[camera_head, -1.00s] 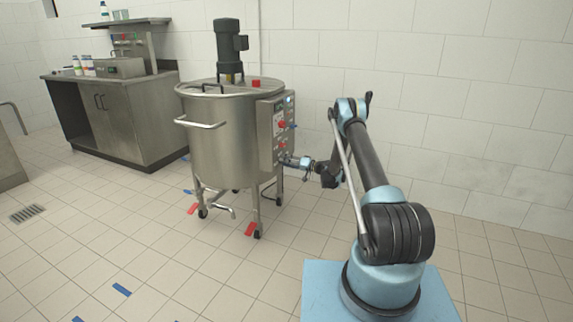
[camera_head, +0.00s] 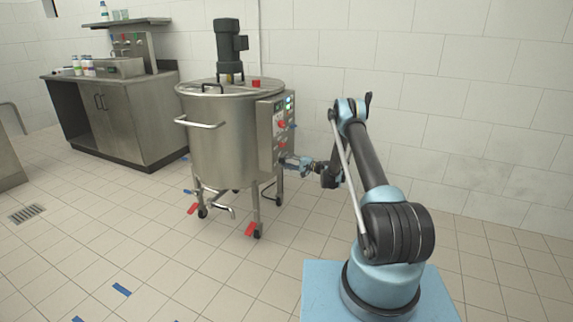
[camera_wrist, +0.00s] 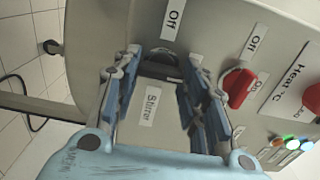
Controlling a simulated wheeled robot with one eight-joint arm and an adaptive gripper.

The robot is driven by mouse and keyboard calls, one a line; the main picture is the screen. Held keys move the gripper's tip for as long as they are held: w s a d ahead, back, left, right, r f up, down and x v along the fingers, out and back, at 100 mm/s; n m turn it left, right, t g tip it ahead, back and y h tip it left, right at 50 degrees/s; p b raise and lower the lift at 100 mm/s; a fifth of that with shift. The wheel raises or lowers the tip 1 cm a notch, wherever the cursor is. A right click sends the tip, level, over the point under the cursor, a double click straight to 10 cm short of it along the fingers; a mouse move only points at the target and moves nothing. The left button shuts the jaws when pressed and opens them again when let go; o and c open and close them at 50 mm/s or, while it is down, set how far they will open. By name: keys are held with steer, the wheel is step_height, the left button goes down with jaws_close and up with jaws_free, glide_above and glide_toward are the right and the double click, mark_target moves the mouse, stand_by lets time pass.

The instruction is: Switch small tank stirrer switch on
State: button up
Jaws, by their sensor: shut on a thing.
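The small tank (camera_head: 236,130) is a steel vessel on legs with a motor on top and a control panel (camera_head: 266,135) on its right side. In the wrist view the stirrer switch (camera_wrist: 163,57) is a dark knob, mostly hidden between my fingertips. An "Off" label (camera_wrist: 172,20) sits above it and a "Stirrer" label (camera_wrist: 151,105) shows between my fingers. My gripper (camera_wrist: 161,62) is shut on this knob; in the head view it is at the panel's lower part (camera_head: 292,161). The knob's exact turn position is hard to tell.
A red knob (camera_wrist: 237,88) with its own Off and On labels sits close right of my fingers. A "Heat °C" label (camera_wrist: 290,80) and small lights (camera_wrist: 290,142) lie further right. A steel counter (camera_head: 115,120) stands at the left.

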steer(key=shift+w+d+f, duration=0.1)
steer(key=shift+d, duration=0.05)
stand_by(0.3)
steer(key=o, duration=1)
steer(key=shift+c, duration=0.2)
steer(key=shift+o, duration=0.5)
steer(key=v, duration=1.2)
